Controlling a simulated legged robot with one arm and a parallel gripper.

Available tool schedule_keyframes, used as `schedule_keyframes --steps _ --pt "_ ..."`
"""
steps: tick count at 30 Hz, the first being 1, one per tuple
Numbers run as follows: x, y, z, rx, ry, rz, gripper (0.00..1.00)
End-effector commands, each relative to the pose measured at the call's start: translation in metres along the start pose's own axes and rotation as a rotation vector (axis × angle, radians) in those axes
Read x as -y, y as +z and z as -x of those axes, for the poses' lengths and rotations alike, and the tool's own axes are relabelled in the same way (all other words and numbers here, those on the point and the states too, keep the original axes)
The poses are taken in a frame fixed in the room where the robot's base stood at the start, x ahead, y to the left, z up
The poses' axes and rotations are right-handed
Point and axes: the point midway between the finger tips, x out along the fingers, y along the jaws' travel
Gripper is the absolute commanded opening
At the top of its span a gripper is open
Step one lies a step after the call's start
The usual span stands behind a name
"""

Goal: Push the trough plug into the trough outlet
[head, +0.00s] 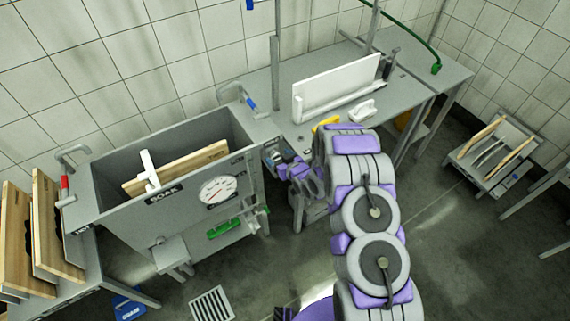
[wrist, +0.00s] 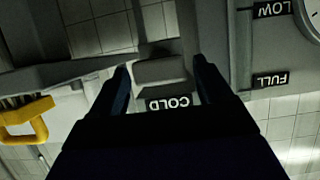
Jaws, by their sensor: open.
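The grey trough (head: 110,190), labelled SOAK, stands at left with a round dial (head: 217,190) on its front. A wooden board (head: 190,163) and a white upright piece (head: 147,168) stand in it. A small fitting low on its front (head: 160,241) may be the outlet; I cannot tell. I cannot make out the plug for certain. My gripper (head: 283,168) is at the trough's right end. In the wrist view my gripper (wrist: 163,82) is open, its fingers on either side of a grey block (wrist: 160,72) above an inverted COLD label (wrist: 168,103). I cannot tell whether they touch it.
A grey bench (head: 285,95) with a white upright board (head: 335,85) stands behind my arm. A yellow handle (wrist: 25,122) shows in the wrist view. A small stool (head: 172,253) and a floor grate (head: 211,304) lie before the trough. A rack (head: 492,155) stands at right.

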Motion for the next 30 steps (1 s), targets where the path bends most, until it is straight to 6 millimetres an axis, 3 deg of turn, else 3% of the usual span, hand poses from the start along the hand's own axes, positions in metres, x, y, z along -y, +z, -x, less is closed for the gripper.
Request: schedule_keyframes --steps 6,16,30 --pt "0.0 0.001 -0.016 0.0 0.0 0.0 0.79" --pt "-0.001 0.001 -0.018 0.0 0.0 -0.002 0.79" --pt "0.0 0.001 -0.018 0.001 0.0 -0.001 0.35"
